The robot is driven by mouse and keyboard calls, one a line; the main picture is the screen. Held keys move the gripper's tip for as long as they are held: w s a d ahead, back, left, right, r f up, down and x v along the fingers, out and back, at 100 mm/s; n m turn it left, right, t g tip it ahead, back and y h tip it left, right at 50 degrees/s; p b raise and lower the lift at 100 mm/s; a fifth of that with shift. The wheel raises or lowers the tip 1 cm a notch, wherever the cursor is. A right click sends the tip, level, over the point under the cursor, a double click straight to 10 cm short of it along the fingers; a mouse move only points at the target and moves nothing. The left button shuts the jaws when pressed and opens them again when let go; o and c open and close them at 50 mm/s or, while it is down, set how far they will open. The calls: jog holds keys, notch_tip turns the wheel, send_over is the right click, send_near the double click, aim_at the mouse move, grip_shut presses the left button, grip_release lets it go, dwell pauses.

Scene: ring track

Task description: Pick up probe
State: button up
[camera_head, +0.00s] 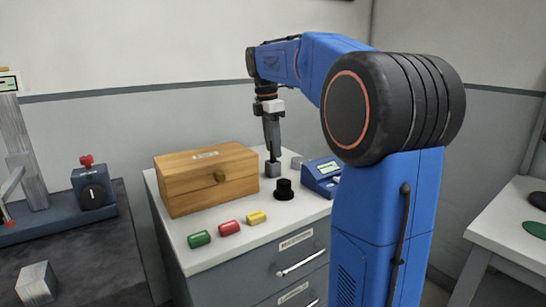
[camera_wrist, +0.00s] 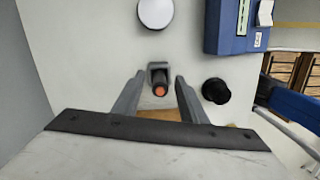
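The probe (camera_wrist: 160,88) looks like a dark upright cylinder with an orange top, seen from above in the wrist view. It stands in a small grey holder (camera_wrist: 158,67), which also shows in the head view (camera_head: 272,169) on the cabinet top. My gripper (camera_wrist: 159,82) is open, pointing down, with one finger on each side of the probe in the picture and visible gaps to it. In the head view my gripper (camera_head: 272,150) is right above the holder and hides the probe. I cannot tell whether the fingertips are level with the probe.
A wooden box (camera_head: 207,180) stands left of the holder. A black knob-like piece (camera_head: 284,190) and a blue instrument (camera_head: 322,176) are close on the right. Green (camera_head: 199,239), red (camera_head: 229,228) and yellow (camera_head: 256,218) cylinders lie near the front edge. A white round piece (camera_wrist: 155,13) is beyond the holder.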

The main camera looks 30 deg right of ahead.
grip_shut()
